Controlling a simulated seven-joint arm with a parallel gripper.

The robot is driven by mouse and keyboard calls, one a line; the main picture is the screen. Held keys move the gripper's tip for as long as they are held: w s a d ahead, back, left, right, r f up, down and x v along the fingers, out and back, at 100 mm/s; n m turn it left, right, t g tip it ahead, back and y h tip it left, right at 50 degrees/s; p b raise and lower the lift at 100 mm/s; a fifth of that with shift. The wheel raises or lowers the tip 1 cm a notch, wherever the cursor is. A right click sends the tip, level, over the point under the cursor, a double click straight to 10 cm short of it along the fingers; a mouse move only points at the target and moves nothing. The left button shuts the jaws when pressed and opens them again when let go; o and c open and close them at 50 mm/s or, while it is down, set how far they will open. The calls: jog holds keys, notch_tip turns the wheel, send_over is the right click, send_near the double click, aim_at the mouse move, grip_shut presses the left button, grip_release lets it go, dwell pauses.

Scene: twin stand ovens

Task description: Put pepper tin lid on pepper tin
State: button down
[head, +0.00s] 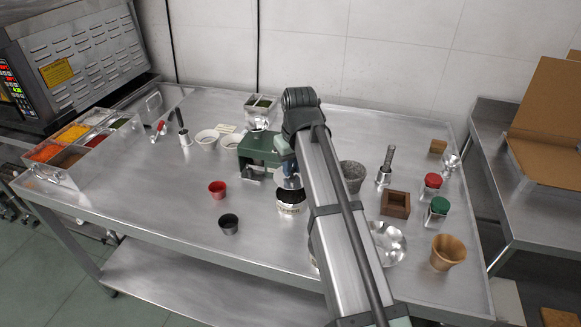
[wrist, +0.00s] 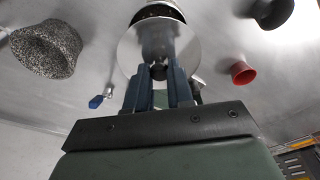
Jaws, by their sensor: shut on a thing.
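The pepper tin lid (wrist: 150,48) is a shiny silver disc, held by its small knob between the blue fingers of my gripper (wrist: 160,78). In the head view the lid (head: 289,183) is just above the pepper tin (head: 291,208), a short round tin with a pale label and a dark top. The tin stands upright on the table. In the wrist view the tin's dark rim (wrist: 158,11) shows past the lid's far edge; the lid hides the rest. I cannot tell whether the lid touches the tin. My gripper (head: 289,172) is partly hidden by my arm.
A red cup (head: 217,189) and a black cup (head: 229,224) are left of the tin. A stone mortar (head: 352,176) and a wooden box (head: 396,204) are to the right. The front left table is clear.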

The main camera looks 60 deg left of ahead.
aim_at(293, 177)
jog(key=shift+f, duration=2.35)
jog(key=shift+f, duration=0.6)
dwell(0.5)
jog(key=c, duration=0.9)
grip_release()
jog(key=shift+r, duration=0.2)
jog(key=shift+r, duration=3.35)
